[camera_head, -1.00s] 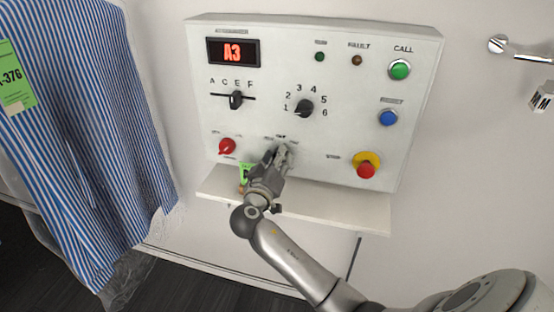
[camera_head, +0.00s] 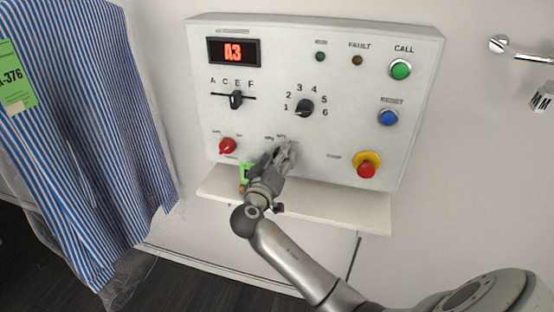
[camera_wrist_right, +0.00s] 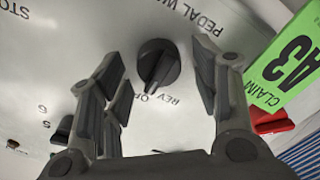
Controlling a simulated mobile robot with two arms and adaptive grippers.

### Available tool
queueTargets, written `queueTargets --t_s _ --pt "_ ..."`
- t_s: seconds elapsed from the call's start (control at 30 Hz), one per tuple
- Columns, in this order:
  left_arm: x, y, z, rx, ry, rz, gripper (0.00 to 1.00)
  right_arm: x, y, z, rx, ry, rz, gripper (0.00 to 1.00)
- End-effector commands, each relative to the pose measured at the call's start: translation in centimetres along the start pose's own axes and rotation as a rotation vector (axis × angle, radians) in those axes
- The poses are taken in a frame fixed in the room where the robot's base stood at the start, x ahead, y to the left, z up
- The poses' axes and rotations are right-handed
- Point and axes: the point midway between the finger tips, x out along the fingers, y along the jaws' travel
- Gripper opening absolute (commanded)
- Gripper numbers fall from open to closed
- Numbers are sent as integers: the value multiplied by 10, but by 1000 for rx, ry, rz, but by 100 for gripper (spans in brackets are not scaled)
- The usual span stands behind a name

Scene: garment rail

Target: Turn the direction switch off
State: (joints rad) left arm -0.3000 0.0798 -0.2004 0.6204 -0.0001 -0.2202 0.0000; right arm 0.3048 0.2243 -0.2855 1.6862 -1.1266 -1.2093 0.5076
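The direction switch, a black round knob (camera_wrist_right: 157,64) with a raised ridge, shows in the right wrist view beside upside-down REV and partly covered OFF lettering. Its ridge runs roughly up and down in that picture, its lower end near the lettering. My right gripper (camera_wrist_right: 157,72) is open, one finger on each side of the knob, with gaps visible; I cannot tell how far the tips are from the panel. In the head view the right gripper (camera_head: 279,156) covers this knob at the lower middle of the white control panel (camera_head: 340,130). My left gripper is not in view.
A red knob (camera_head: 228,146) and a green tag (camera_head: 245,172) are close left of the gripper. A shelf (camera_head: 345,206) juts out below. A red stop button (camera_head: 366,169) is to the right. A striped shirt (camera_head: 85,130) hangs at left.

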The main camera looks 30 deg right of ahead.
Motion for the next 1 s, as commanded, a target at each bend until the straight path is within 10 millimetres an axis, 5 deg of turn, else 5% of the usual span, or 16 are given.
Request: queueTargets --t_s 0.33,0.7,1.0 --pt "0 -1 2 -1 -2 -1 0 -12 -1 0 0 0 -3 56" --pt "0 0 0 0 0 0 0 -87 -1 1 2 -3 -5 56" --pt "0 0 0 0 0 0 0 -119 0 0 0 -1 0 56"
